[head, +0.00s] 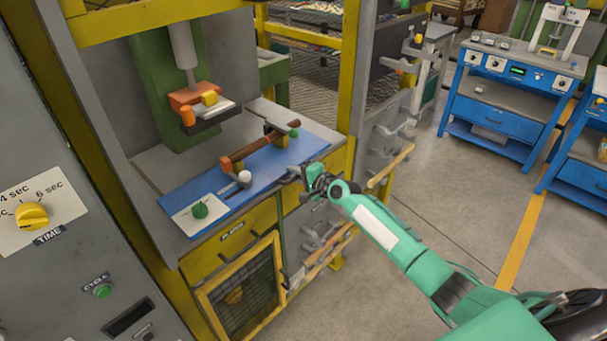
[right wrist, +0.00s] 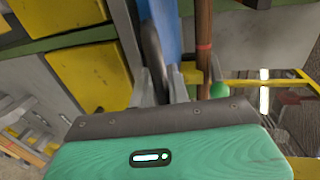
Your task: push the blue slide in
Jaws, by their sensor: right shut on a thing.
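The blue slide (head: 263,168) is a flat blue board lying on the bench under the press, its near long edge at the bench front. My right gripper (head: 293,174) is at the slide's front right edge, with the arm reaching in from the lower right. In the right wrist view the fingers (right wrist: 163,88) are closed around a dark grey part beside the blue board (right wrist: 166,28), seemingly the slide's handle. The fingers partly hide that part. A turned wooden rod (head: 263,147) lies across blocks on the slide. My left gripper is not in view.
Yellow posts (head: 352,65) frame the bench. Open floor lies to the right.

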